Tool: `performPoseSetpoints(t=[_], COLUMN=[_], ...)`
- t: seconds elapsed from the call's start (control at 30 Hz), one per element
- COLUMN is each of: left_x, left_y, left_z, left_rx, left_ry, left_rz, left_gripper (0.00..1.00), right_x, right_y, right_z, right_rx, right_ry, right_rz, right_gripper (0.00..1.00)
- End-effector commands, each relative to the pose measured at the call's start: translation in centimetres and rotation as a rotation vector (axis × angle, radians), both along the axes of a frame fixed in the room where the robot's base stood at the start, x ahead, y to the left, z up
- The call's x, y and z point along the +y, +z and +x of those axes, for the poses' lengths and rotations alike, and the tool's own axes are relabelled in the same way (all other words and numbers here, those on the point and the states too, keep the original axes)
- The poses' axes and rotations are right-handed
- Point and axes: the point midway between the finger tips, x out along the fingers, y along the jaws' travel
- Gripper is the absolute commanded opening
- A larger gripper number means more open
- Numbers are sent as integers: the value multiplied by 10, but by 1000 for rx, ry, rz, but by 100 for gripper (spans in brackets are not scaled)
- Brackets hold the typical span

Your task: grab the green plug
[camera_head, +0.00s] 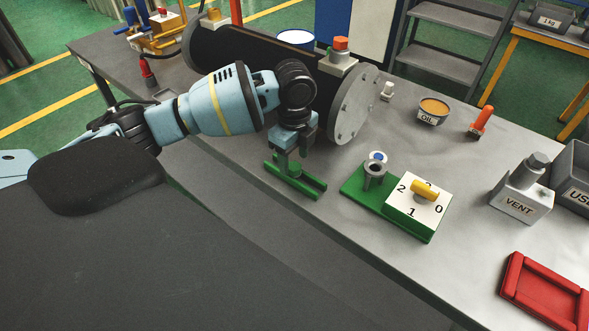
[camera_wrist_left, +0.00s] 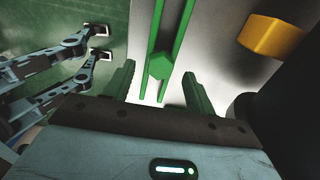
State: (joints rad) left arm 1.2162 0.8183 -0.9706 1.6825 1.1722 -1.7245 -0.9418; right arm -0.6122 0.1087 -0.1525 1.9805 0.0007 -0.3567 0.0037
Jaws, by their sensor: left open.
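A green stand with two low rails (camera_head: 312,188) sits on the bench near its front edge. In the left wrist view the green plug (camera_wrist_left: 160,66) shows as a hexagonal end between the green rails, midway across the gap between my fingers and a little beyond their tips. My left gripper (camera_head: 293,150) is right over the stand, pointing down. Its two fingers (camera_wrist_left: 158,82) are apart with nothing gripped between them. In the head view the gripper hides most of the plug. My right gripper is out of view.
A large dark flanged cylinder (camera_head: 354,106) lies close behind my left gripper. A green base with a dial box (camera_head: 418,207) stands to the right. A VENT block (camera_head: 515,205), an oil tin (camera_head: 433,108) and a red tray (camera_head: 545,291) are farther right.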

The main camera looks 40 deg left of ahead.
Motion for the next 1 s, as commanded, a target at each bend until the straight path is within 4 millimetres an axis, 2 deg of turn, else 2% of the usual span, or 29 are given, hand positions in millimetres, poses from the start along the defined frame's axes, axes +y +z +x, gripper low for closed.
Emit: performPoseSetpoints(t=[0.03,0.17,0.43,0.8,1.0], left_x=[0,0,0,0,0], left_y=[-8,-17,-18,-18,-18], left_z=[0,0,0,0,0], left_rx=[1,-1,-3,-3,-4], left_ry=[0,-1,-1,-1,-1], left_rz=[0,0,0,0,0], left_gripper=[55,55,54,6,5], right_x=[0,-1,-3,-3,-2], right_y=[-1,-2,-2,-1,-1], right_z=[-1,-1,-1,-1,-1], right_rx=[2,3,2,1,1], right_ry=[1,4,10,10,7], right_rz=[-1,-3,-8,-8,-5], right_gripper=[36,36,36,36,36])
